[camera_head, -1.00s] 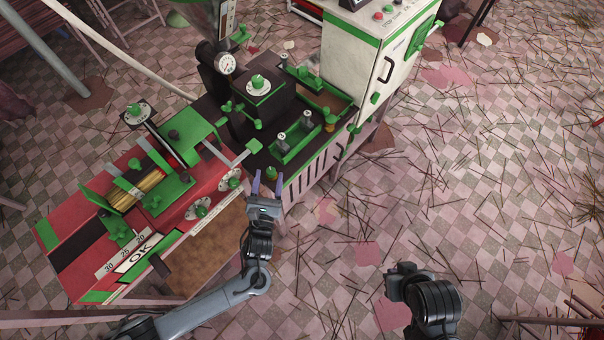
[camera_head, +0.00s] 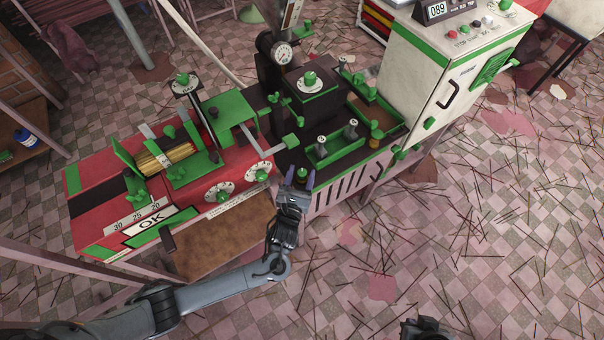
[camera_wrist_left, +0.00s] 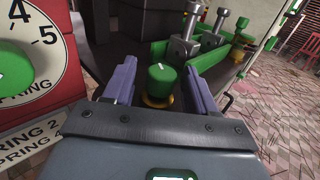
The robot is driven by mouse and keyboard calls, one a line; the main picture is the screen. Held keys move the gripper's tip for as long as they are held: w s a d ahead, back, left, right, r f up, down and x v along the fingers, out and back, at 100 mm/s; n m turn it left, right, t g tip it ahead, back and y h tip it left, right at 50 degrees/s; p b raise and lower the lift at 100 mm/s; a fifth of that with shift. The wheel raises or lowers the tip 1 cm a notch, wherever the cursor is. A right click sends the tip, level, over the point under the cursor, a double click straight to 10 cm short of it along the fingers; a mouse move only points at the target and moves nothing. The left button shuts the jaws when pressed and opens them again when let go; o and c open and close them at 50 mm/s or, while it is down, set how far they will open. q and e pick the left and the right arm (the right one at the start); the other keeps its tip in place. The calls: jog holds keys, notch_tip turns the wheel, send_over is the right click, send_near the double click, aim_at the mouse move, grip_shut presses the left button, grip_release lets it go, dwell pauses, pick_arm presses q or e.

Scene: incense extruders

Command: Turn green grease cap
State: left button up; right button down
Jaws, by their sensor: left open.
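The green grease cap (camera_wrist_left: 161,80) is a small round knob with a white mark on top, above a yellow ring. It stands at the front edge of the dark machine and shows small in the head view (camera_head: 302,172). My left gripper (camera_wrist_left: 159,84) is open, with its two purple fingers on either side of the cap. A gap shows between the cap and each finger, so I see no grip on it. In the head view my left gripper (camera_head: 297,178) reaches up to the machine's front edge. Only a dark part of my right arm shows at the bottom edge.
Metal-topped posts (camera_wrist_left: 185,30) stand in a green tray just behind the cap. A white dial (camera_wrist_left: 33,60) with a green knob is close on the left, on the red machine (camera_head: 100,215). A white cabinet (camera_head: 420,75) stands behind. Stick-strewn floor (camera_head: 450,230) is open at right.

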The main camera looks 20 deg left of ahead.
pick_arm(q)
jog(key=shift+w, duration=0.55)
jog(key=shift+c, duration=0.5)
jog(key=c, duration=0.9)
jog(key=shift+o, duration=0.2)
jog(key=shift+a+r+m+h+p, duration=0.1)
jog(key=shift+r+m+h+p, duration=0.15)
jog(key=shift+m+h+p, duration=1.15)
jog(key=shift+h+p, duration=0.4)
jog(key=shift+h, duration=0.2)
jog(key=m+h, duration=0.1)
jog(key=h, duration=0.2)
jog(key=shift+f+m+p, duration=0.1)
jog(key=shift+m+p, duration=0.25)
jog(key=shift+m, duration=0.05)
jog(key=shift+f+m+g+h, duration=0.1)
jog(key=shift+m+g+h, duration=0.55)
jog(key=shift+h, duration=0.45)
jog(key=shift+m+h, duration=0.25)
jog(key=shift+h, duration=0.05)
